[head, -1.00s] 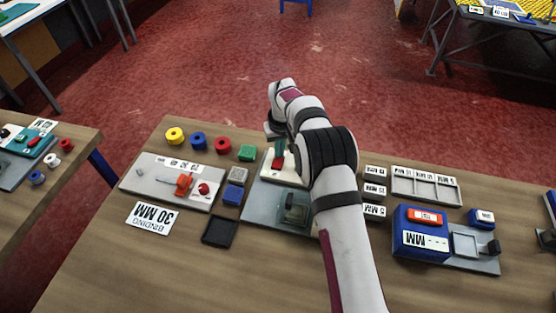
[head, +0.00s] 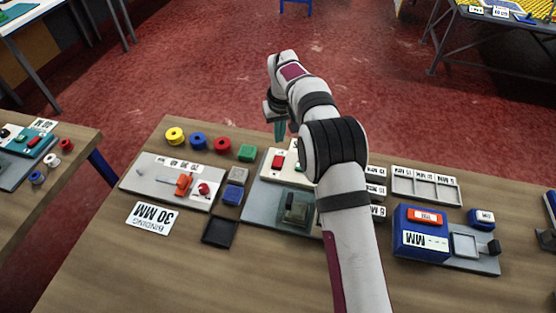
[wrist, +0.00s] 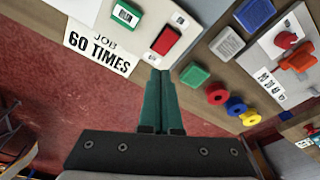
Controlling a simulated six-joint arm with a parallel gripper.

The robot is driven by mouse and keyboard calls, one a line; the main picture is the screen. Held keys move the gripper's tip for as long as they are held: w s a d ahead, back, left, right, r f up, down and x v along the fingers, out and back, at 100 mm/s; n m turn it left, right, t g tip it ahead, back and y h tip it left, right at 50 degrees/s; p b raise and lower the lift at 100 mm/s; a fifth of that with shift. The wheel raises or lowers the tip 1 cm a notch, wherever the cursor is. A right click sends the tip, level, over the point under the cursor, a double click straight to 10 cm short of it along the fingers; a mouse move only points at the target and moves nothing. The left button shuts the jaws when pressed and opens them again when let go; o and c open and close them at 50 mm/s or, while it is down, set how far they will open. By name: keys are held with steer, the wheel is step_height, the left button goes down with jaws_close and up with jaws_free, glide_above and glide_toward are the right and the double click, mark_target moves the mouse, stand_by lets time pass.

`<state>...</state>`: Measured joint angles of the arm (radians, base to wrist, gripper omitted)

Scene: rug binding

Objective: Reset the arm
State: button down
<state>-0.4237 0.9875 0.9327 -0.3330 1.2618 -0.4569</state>
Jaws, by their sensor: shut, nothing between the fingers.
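My gripper (head: 280,131) is raised above the far edge of the wooden table (head: 130,255), near a white panel with a red button (head: 278,159). In the wrist view its teal fingers (wrist: 161,73) are together, with nothing visible between them. The red button (wrist: 165,40) lies ahead of the fingertips there, apart from them. My arm hides part of the panel and the area to its right in the head view.
Yellow, blue and red rolls and a green block (head: 246,153) stand along the far edge, left of my gripper. A grey plate with a dark device (head: 295,208) sits nearer. A blue machine (head: 421,232) and a divided tray (head: 425,185) are right of my arm.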

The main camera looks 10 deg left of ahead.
steer(key=shift+r, duration=0.1)
stand_by(0.3)
steer(key=s+d+r+m+g, duration=0.1)
steer(key=s+d+r+m, duration=0.5)
steer(key=s+d+r, duration=1)
steer(key=s+d+f+m, duration=0.2)
steer(key=s, duration=0.9)
steer(key=s+d+f+m+y, duration=0.1)
steer(key=s+d+f+m, duration=0.1)
steer(key=s, duration=1)
steer(key=shift+s+d+f+m+g, duration=0.25)
steer(key=shift+f+m+g, duration=0.15)
steer(key=shift+f+m, duration=0.35)
steer(key=shift+w, duration=0.1)
